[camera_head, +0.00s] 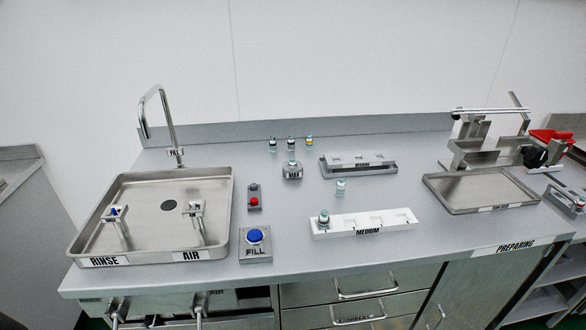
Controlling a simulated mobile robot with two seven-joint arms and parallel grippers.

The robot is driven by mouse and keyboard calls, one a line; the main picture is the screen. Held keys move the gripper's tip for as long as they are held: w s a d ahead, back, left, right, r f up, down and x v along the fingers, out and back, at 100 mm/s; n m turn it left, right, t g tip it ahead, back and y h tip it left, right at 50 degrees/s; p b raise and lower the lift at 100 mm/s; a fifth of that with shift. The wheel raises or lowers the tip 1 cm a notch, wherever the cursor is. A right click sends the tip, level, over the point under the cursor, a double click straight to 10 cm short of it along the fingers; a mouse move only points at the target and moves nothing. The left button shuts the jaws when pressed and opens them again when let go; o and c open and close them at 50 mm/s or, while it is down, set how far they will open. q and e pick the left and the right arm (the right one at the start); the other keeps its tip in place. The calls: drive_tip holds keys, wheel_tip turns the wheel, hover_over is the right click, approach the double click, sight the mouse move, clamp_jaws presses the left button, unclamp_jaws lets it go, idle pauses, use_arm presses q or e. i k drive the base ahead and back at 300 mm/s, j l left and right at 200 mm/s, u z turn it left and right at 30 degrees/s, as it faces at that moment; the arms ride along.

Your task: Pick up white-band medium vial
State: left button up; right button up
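A small vial (341,188) stands alone on the counter between the two racks. Its body looks pale teal with a light top. Another vial (323,219) stands in the leftmost slot of the white MEDIUM rack (335,232). A third vial (291,169) stands at a small grey labelled block (292,176). At the back is a row of three small vials, the right one (309,141) with yellow on it. The vials are too small for me to tell surely which has a white band. Neither of my grippers shows in this view.
A steel sink tray (85,232) with RINSE and AIR fixtures and a tall tap (160,92) is at the left. A blue FILL button (255,237) and a red button (253,201) stand beside it. A grey rack (360,171), steel tray (480,207) and metal apparatus are right.

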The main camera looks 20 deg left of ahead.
sight(292, 164)
drive_tip(key=l+u, duration=0.1)
drive_tip(key=l, duration=0.65)
drive_tip(key=k+l+u, duration=0.1)
drive_tip(key=l, duration=0.6)
